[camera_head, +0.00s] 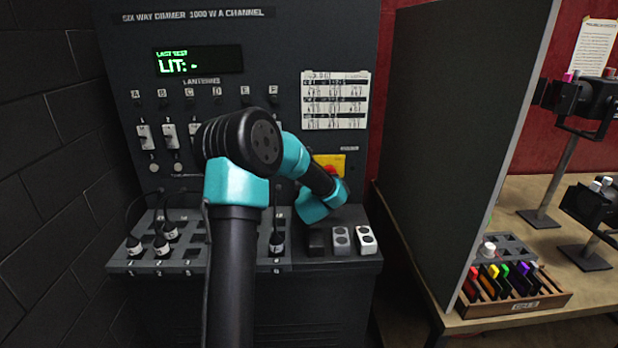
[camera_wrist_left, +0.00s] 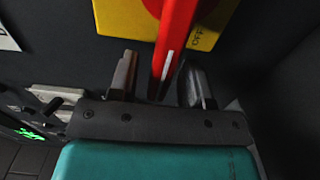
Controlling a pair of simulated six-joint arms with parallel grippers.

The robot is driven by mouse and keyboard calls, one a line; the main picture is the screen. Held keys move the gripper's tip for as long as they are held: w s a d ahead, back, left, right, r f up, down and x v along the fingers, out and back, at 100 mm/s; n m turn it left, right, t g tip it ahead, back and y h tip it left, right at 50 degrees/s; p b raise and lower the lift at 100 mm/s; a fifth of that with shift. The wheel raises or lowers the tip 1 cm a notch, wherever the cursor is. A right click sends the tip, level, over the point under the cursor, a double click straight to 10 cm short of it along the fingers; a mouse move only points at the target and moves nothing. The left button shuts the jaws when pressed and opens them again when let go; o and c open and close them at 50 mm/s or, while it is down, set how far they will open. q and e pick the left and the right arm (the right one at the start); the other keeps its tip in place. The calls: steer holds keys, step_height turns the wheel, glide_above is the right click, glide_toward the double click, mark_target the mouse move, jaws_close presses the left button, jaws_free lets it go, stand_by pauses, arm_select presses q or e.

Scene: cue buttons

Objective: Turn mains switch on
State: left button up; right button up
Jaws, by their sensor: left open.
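The mains switch is a red handle on a yellow plate (camera_wrist_left: 215,18) with the letters OFF printed near one edge. In the left wrist view the red handle (camera_wrist_left: 174,38) reaches down between the two fingers of my left gripper (camera_wrist_left: 160,65). The gripper is open, with a gap visible on the left side of the handle; contact on the right side is hard to tell. In the head view the yellow plate (camera_head: 334,160) and a bit of red show behind my left wrist, which hides the fingers. My right gripper is not in view.
The dimmer panel has a display reading LIT (camera_head: 198,60), a paper chart (camera_head: 335,100) and lantern sliders. Plugs (camera_head: 162,246) and buttons (camera_head: 341,240) sit on the lower ledge. A dark partition (camera_head: 455,130) stands to the right, with a gel box (camera_head: 515,295) beyond it.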

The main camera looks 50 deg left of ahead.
arm_select(q)
jaws_close()
stand_by(0.5)
